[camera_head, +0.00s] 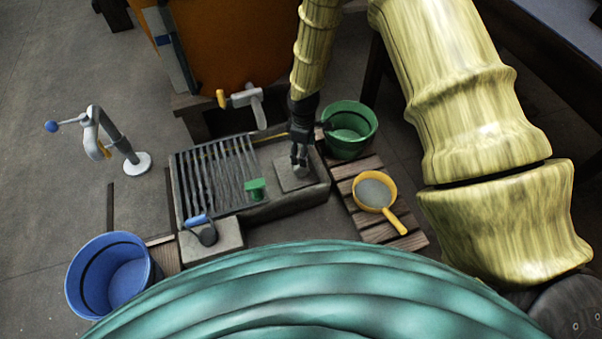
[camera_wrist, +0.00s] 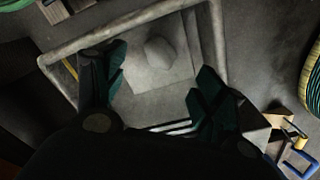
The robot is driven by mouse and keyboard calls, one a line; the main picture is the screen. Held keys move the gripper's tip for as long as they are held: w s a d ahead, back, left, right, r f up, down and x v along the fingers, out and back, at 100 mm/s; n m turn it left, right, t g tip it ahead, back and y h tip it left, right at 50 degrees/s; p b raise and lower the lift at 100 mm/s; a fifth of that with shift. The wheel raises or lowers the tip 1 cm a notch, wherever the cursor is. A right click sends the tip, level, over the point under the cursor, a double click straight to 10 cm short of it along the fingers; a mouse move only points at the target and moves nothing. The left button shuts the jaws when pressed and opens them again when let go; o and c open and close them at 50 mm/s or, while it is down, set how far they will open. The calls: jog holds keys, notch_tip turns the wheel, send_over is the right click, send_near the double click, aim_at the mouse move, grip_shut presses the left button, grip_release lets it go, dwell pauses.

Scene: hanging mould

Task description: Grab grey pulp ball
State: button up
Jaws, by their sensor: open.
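The grey pulp ball (camera_wrist: 159,53) rests on a pale square slab (camera_wrist: 150,82) inside the grey trough, in the wrist view. It also shows in the head view as a small pale lump (camera_head: 301,170) partly hidden under my gripper. My gripper (camera_wrist: 158,88) is open, with its two green-padded fingers apart on either side of the slab. The ball lies between the lines of the fingers and a little beyond their tips, and neither finger visibly touches it. In the head view my gripper (camera_head: 300,158) points down over the slab.
The trough (camera_head: 290,204) has a slatted grate (camera_head: 214,175) on its left, with a green piece (camera_head: 255,189) at the grate's edge. A green bucket (camera_head: 349,130) and a yellow sieve (camera_head: 375,191) stand right. A blue bucket (camera_head: 112,274) is front left. An orange barrel (camera_head: 222,45) with a tap stands behind.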

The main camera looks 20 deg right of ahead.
aim_at(302, 168)
notch_tip(302, 168, down, 5)
jog(key=shift+f+b, duration=0.1)
jog(key=shift+b, duration=0.95)
jog(key=shift+a+f+b, duration=0.15)
jog(key=shift+f+b, duration=0.85)
jog(key=shift+f, duration=0.3)
jog(key=shift+a+f+b, duration=0.1)
jog(key=shift+f+b, duration=0.9)
jog(key=shift+f, duration=0.25)
jog(key=c, duration=1.2)
